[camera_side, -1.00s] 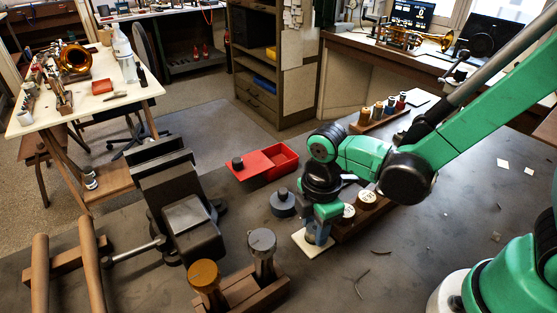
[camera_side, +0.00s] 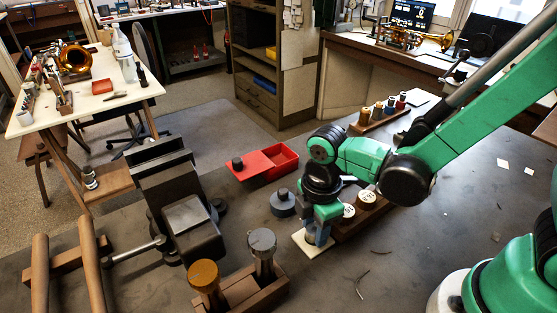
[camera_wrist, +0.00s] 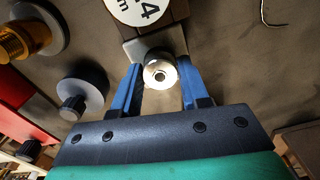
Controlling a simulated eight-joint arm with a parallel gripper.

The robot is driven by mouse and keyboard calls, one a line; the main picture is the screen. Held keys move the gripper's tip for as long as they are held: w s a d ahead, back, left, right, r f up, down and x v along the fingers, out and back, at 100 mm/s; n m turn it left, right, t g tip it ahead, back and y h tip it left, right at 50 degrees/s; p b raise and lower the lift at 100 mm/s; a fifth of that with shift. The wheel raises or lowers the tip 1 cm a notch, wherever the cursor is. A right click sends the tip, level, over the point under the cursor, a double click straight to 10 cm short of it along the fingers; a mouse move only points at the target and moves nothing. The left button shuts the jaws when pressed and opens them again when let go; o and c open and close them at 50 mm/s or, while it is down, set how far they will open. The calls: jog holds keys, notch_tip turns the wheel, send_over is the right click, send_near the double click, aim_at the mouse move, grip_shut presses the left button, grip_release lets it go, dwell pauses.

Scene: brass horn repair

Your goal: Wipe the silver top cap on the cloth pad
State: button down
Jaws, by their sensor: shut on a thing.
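My gripper (camera_wrist: 160,88) points down in the wrist view, its two blue fingers shut on the silver top cap (camera_wrist: 160,72), a small round piece with a hole or dimple at its centre. In the side view my gripper (camera_side: 318,236) is over the pale cloth pad (camera_side: 306,247), with the cap low at the pad and mostly hidden by the fingers. I cannot tell whether the cap touches the pad. Part of the pad (camera_wrist: 168,42) shows beyond the cap in the wrist view.
A wooden block with white-labelled round pieces (camera_side: 348,211) stands right behind the pad. A grey knobbed disc (camera_side: 283,204) and a red tray (camera_side: 283,158) lie to the left and behind. A vise (camera_side: 180,205) and a wooden stand with two knobs (camera_side: 240,290) are at left. Bare table lies at right.

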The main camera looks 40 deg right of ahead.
jog(key=shift+d, duration=0.45)
jog(key=shift+a, duration=0.1)
jog(key=shift+a, duration=0.9)
jog(key=shift+d, duration=0.15)
jog(key=shift+d, duration=0.85)
jog(key=shift+a, duration=0.95)
